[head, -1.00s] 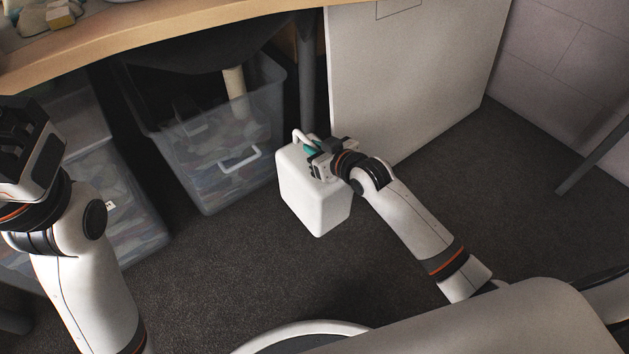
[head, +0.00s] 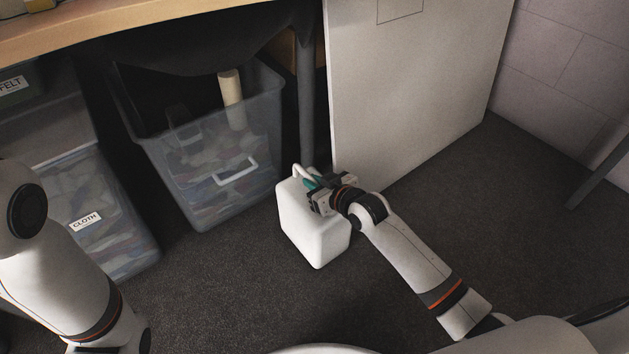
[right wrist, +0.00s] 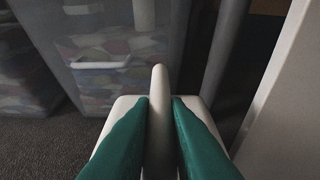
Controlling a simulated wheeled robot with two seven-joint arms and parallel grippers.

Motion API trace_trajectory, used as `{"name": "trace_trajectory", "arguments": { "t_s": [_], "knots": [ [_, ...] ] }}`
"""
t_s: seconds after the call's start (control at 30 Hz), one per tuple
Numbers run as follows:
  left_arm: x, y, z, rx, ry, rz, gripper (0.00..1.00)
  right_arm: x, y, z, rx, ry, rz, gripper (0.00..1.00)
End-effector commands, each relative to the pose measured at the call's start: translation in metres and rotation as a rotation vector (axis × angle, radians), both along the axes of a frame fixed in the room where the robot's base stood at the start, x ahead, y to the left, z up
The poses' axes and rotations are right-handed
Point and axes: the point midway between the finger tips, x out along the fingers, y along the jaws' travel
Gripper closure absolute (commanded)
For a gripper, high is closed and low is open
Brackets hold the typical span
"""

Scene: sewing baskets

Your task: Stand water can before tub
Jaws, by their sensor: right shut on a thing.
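The white water can (head: 312,232) is upright, to the right of the front of the clear tub (head: 207,196) and a little nearer to me. I cannot tell whether its base touches the floor. My right gripper (head: 318,186) is shut on the can's handle (head: 302,174). In the right wrist view the green fingers (right wrist: 160,128) press on both sides of the handle (right wrist: 159,82), above the can's white top. The tub stands under the desk with a white front handle and colourful cloth inside. My left gripper is out of view; only its arm shows at the left.
A wooden desk (head: 130,22) overhangs the tub, with a dark leg (head: 305,110) behind the can. A white panel (head: 410,85) stands behind my right arm. A closed box labelled CLOTH (head: 115,240) is left of the tub. Dark carpet (head: 220,295) is clear in front.

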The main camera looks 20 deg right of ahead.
Motion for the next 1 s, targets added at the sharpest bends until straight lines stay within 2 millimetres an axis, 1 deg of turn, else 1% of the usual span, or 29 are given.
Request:
{"name": "trace_trajectory", "arguments": {
  "t_s": [0.03,0.27,0.3,0.37,0.4,0.67,0.77,0.83,0.9,1.0],
  "knots": [
    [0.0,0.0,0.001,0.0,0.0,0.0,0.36,0.002,0.0,0.007,0.004,-0.013,0.0,1.0],
    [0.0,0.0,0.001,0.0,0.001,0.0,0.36,0.002,0.0,0.004,0.004,-0.013,0.0,1.0],
    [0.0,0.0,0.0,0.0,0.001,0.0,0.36,0.0,0.0,-0.001,0.0,0.0,0.0,0.81],
    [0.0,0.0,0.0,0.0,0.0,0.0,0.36,0.0,0.0,-0.001,0.0,0.0,0.0,0.71],
    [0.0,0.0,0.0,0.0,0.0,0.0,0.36,0.0,0.0,-0.001,0.0,0.0,0.0,0.64],
    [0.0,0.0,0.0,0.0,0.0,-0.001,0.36,0.0,0.0,-0.001,0.0,0.0,0.0,0.64],
    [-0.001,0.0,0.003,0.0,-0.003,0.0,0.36,-0.001,-0.001,0.003,0.0,0.0,0.0,0.64],
    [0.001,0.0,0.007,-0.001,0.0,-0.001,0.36,-0.007,-0.003,0.007,-0.001,0.001,-0.001,0.64],
    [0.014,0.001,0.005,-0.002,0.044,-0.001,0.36,-0.017,-0.006,0.012,-0.001,0.003,-0.001,0.64],
    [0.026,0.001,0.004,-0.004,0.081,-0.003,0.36,-0.034,-0.012,0.021,-0.002,0.003,0.0,0.64]
  ]
}}
